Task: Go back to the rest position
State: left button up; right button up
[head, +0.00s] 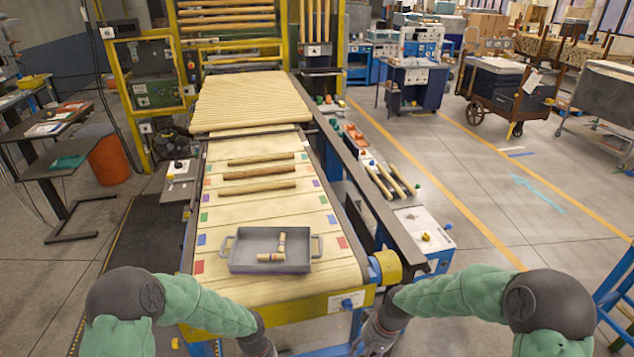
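My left gripper (259,346) is low in the head view, below the conveyor's near end, partly cut off by the bottom edge. My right gripper (374,342) is also at the bottom edge, in front of the conveyor's near right corner. The fingers of both are too cut off or small to tell open from shut. Both stay clear of the grey tray (270,266), which sits on the conveyor's near end. In the tray are small turned wooden pieces (276,250), one standing and one lying.
The wood-topped conveyor (222,219) stands directly ahead, with turned wooden rods (258,187) lying across it. A dark rail (369,183) runs along its right side. A control box (424,230) stands right of it. A blue ladder-like frame (615,290) is at far right. Floor between is open.

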pick_arm(q)
jog(key=s+d+f+n+h+b, duration=0.1)
jog(key=s+f+b, duration=0.2)
jog(key=s+f, duration=0.4)
jog(key=s+d+f+n+t+h+b, duration=0.1)
jog(key=s+d+f+b, duration=0.1)
jog(key=s+f, duration=0.5)
jog(key=shift+d+f+n+b, duration=0.3)
jog(key=shift+f+b, duration=0.2)
jog(key=shift+f, duration=0.05)
pick_arm(e)
jog(key=s+a+f+m, duration=0.1)
jog(key=s+f, duration=0.7)
jog(key=f, duration=0.3)
jog(key=s+a+f+m, duration=0.1)
jog(key=s+f, duration=0.8)
jog(key=f, duration=0.2)
jog(key=shift+s+a+f+y, duration=0.15)
jog(key=shift+s+f+y, duration=0.05)
jog(key=shift+f+y, duration=0.2)
